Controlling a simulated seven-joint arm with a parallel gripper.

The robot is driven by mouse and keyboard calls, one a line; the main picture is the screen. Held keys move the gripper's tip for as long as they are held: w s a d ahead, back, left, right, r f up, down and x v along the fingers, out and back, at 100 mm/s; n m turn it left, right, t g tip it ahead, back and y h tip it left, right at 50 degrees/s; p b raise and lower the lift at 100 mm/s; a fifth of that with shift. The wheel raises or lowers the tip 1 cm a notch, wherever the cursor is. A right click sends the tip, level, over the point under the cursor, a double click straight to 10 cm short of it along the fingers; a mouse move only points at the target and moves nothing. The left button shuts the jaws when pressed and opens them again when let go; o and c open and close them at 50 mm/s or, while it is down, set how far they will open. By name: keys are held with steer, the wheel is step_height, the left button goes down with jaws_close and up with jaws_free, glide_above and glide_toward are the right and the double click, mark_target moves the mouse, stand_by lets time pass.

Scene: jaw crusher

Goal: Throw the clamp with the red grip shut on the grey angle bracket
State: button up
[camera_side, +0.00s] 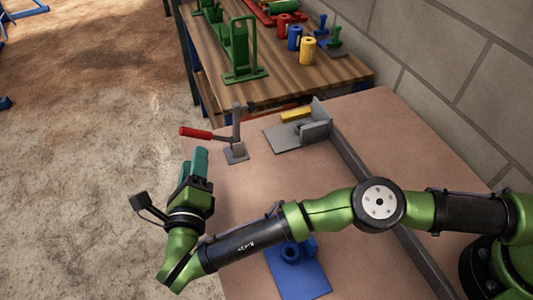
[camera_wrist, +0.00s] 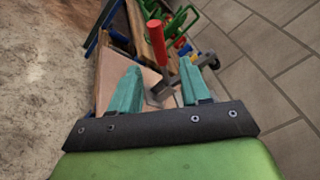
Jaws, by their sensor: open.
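The clamp stands on the bench in the side view, with a small grey base (camera_side: 236,154) and an upright grey arm. Its red grip (camera_side: 196,133) sticks out to the left, roughly level. The grey angle bracket (camera_side: 316,122) stands on a grey plate to the right of the clamp, with a visible gap between. My gripper (camera_side: 197,158) is below the red grip in the picture, apart from it, with teal fingers. In the wrist view my gripper (camera_wrist: 161,67) is open and empty. The red grip (camera_wrist: 157,42) appears beyond the fingertips, between them.
A yellow block (camera_side: 296,115) is beside the bracket. A blue fixture (camera_side: 310,272) lies on the near bench, partly behind my arm. A dark rail (camera_side: 350,160) runs along the bench. Behind is a wooden table (camera_side: 290,86) with green, red, blue and yellow parts. A block wall borders the right.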

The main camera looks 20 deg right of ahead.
mark_target(198, 137)
steer(key=x, duration=1)
steer(key=shift+w+d, duration=0.15)
steer(key=shift+w, duration=0.1)
jaws_close()
